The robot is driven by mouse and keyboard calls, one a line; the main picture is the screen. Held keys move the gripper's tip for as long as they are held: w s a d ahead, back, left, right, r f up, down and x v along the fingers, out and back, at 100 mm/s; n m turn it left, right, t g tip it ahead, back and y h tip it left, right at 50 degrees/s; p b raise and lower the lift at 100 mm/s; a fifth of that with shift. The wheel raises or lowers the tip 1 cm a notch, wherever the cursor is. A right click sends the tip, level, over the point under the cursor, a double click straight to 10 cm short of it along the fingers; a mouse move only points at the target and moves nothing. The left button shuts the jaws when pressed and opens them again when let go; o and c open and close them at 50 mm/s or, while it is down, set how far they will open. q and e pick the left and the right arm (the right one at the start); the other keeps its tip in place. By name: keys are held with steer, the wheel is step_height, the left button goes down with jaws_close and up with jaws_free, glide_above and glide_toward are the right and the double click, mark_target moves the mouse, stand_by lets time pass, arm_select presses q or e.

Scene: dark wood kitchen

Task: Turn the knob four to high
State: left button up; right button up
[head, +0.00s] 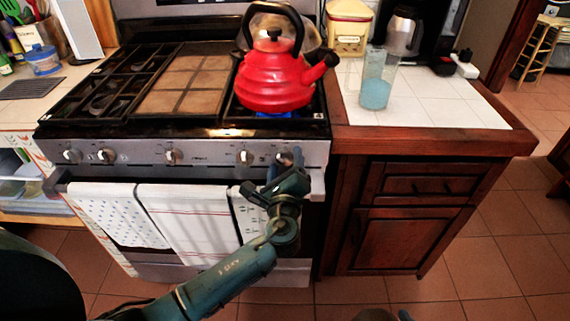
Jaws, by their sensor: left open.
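The stove's front panel (210,153) carries a row of several round knobs. The leftmost knob (72,155) and the middle knob (173,156) are in clear view. Another knob (245,157) shows just left of my left gripper. My left gripper (290,161) is open and reaches up to the right end of the panel. It is at the rightmost knob (284,158) and partly covers it, so I cannot tell whether the fingers touch it. A blue flame (272,115) shows beneath the red kettle (273,80). My right gripper is not in view.
Towels (185,222) hang from the oven handle below the knobs, close to my left arm.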

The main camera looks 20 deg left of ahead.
arm_select(q)
steer(key=v, duration=1.3)
